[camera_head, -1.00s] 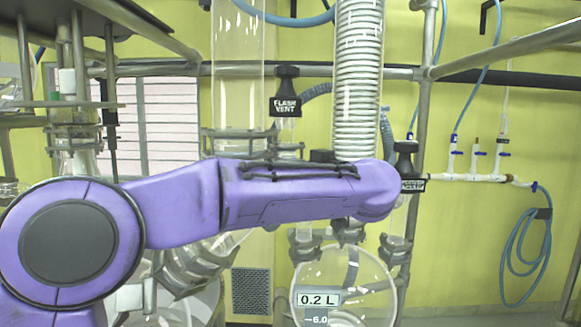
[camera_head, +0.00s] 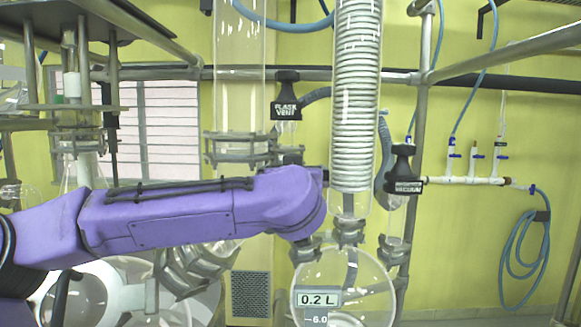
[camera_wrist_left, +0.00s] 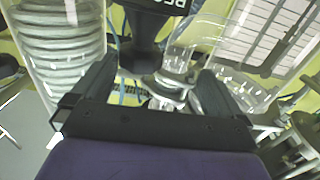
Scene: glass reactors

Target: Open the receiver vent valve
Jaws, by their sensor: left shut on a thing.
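My left gripper (camera_wrist_left: 155,78) shows in the left wrist view, one finger on each side of a black valve handle (camera_wrist_left: 145,28) with a partly cut-off white label starting "REC". I take this to be the receiver vent valve. The jaws are shut on it, though the contact itself is hard to see. Clear glass tubing lies just beyond the fingers. In the head view my left arm comes in from the left and its purple wrist hides the gripper and the valve. My right gripper is not in view.
A black "FLASK VENT" valve (camera_head: 287,95) is above the arm and a black vacuum valve (camera_head: 403,170) is to its right. A coiled glass condenser (camera_head: 357,100) stands close beside the wrist, above a round glass receiver (camera_head: 350,280). Metal frame bars surround the glassware.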

